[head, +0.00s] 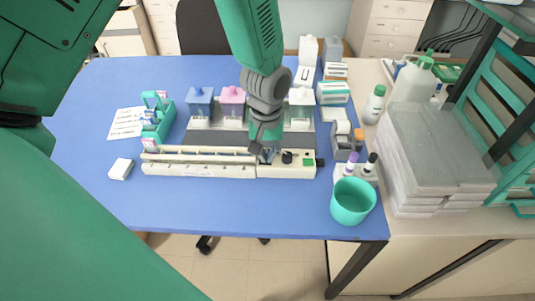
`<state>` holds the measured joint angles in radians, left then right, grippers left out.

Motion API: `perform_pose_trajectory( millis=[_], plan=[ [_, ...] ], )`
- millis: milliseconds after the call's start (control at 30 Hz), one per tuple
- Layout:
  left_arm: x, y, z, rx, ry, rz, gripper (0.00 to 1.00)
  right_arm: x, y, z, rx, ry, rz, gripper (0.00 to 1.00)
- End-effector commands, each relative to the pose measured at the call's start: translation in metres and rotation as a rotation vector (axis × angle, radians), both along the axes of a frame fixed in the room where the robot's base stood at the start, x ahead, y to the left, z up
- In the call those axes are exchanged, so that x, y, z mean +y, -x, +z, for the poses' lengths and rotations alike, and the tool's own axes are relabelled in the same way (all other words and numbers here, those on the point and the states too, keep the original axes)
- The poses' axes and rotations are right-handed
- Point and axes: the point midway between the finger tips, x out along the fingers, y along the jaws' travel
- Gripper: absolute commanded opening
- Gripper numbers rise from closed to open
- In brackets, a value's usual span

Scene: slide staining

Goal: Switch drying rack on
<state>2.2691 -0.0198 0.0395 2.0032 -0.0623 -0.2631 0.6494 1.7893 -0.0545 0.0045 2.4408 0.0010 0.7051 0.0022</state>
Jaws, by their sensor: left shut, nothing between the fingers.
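The drying rack (200,170) is a long cream-coloured unit lying across the blue table, with a slotted trough on its left. Its control panel (273,171) is at the right end, with a black knob (287,157) and a green button or switch (308,162). My left gripper (263,148) comes down from above, shut and empty, with its tips over the left part of the panel. The tips hide what lies under them; I cannot tell whether they touch the panel. My right gripper is not in view.
Behind the rack stand a blue staining jar (200,101), a pink jar (232,102) and a white jar (301,103). A teal cup (352,201) is at the front right. A small white box (120,169) lies left. The blue table (240,212) is clear in front.

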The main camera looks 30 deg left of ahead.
Motion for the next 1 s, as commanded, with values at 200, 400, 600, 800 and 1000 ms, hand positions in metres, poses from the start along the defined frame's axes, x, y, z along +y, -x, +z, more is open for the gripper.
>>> perform_pose_trajectory(
  millis=[200,400,600,800,1000],
  plan=[
    [0.001,0.0,0.011,0.0,-0.001,0.002,0.0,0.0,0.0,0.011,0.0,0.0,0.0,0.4],
    [0.0,0.0,0.029,0.0,-0.001,0.002,0.0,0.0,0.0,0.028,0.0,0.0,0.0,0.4],
    [0.0,0.0,0.045,0.0,-0.002,0.002,0.0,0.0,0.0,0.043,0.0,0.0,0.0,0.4],
    [0.0,0.0,0.06,0.0,-0.001,0.0,0.0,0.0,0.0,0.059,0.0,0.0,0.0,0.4],
    [0.0,0.0,0.071,0.0,-0.002,0.001,0.0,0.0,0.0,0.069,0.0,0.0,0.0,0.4]
  ],
)
